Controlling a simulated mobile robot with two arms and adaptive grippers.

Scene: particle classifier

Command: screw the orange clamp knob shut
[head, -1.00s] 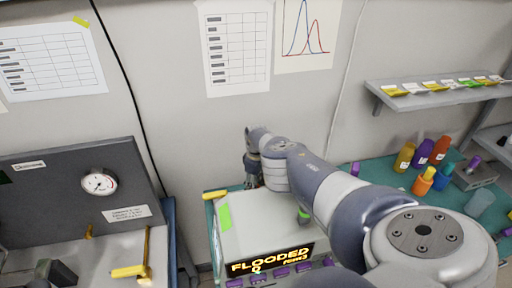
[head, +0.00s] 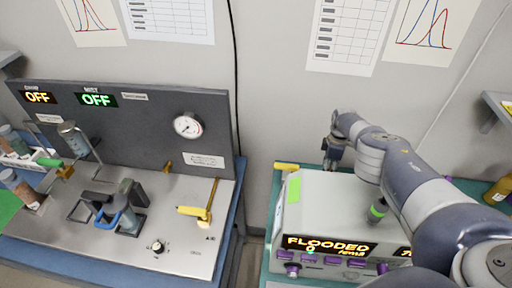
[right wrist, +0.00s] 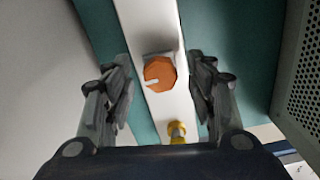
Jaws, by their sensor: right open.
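The orange clamp knob (right wrist: 160,74) shows in the right wrist view, on a white strip, with a pale mark on its face. My right gripper (right wrist: 163,92) is open, with one finger on each side of the knob in the picture. I cannot tell how far the fingertips are from the knob. In the head view my right gripper (head: 334,152) points down behind the white machine (head: 330,205), and the knob is hidden there. My left gripper is not in view.
The machine's display reads "FLOODED" (head: 328,245). A perforated grey panel (right wrist: 298,75) stands close to the right in the wrist view. A bench with a grey back panel (head: 140,125) and several fittings stands at left. A shelf (head: 498,104) is at the right edge.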

